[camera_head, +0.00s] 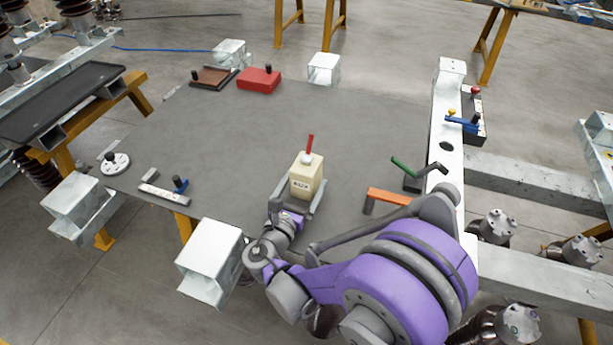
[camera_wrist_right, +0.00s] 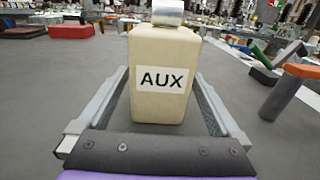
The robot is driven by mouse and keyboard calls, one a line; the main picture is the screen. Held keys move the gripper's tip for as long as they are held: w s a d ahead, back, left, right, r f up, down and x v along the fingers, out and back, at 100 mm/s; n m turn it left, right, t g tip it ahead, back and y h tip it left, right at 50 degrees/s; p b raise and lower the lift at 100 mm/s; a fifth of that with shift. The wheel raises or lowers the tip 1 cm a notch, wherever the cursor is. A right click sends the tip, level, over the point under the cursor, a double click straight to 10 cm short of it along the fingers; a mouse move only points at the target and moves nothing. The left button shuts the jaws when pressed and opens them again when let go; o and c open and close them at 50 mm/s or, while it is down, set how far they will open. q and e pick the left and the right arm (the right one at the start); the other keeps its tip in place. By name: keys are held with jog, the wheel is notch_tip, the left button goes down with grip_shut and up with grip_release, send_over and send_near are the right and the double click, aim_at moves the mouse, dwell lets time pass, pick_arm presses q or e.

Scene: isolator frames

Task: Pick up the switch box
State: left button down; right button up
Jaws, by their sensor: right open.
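The switch box (camera_head: 306,180) is a cream block with a red lever on top, upright on the grey table (camera_head: 215,140). In the right wrist view the switch box (camera_wrist_right: 160,95) shows an AUX label and a grey collar at its top. My right gripper (camera_head: 298,196) is low at the table, with its two fingers on either side of the box. The fingers of my right gripper (camera_wrist_right: 160,110) are open, with a gap visible between each finger and the box. The box's far side is hidden. My left gripper is in neither view.
A green-handled crank (camera_head: 408,170) and an orange handle (camera_head: 388,196) stand right of the box. A red block (camera_head: 258,80) and a brown block (camera_head: 213,77) lie at the back. A blue-handled part (camera_head: 165,190) and a white disc (camera_head: 115,164) are at left. The table's middle is clear.

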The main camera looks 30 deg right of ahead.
jog(key=shift+x, duration=0.95)
grip_shut()
